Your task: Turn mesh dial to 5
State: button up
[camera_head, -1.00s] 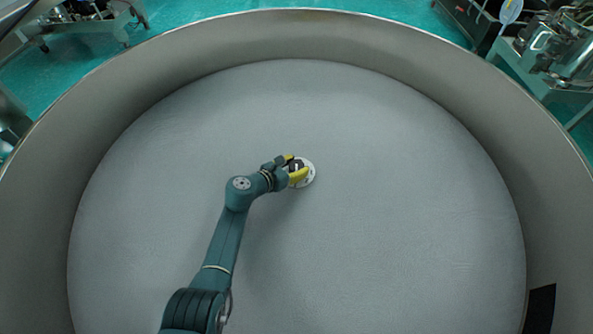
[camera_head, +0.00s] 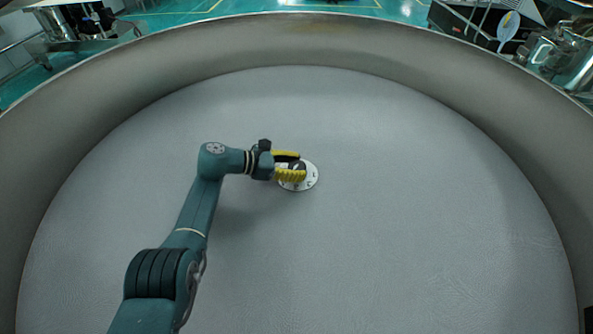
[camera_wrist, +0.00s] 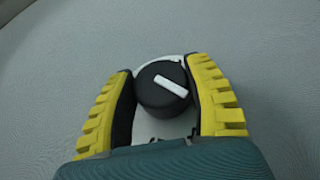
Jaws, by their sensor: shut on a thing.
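The mesh dial is a black round knob (camera_wrist: 160,92) with a white bar mark on a white round plate (camera_head: 313,177), on the grey sieve floor. In the wrist view the knob sits between my two yellow fingers, and its white bar slants from upper left to lower right. My gripper (camera_head: 288,165) reaches the dial from the left and is shut on the knob. Dark marks show on the plate's right and lower rim in the head view, too small to read. The fingers hide much of the plate.
A high grey curved wall (camera_head: 300,40) rings the floor. The grey floor (camera_head: 420,220) around the dial is bare. Beyond the wall stand metal machines at the top left and top right (camera_head: 560,50).

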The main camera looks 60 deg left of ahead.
jog(key=shift+f, duration=0.2)
jog(key=o, duration=1.2)
jog(key=shift+r, duration=0.1)
jog(key=v, duration=1.2)
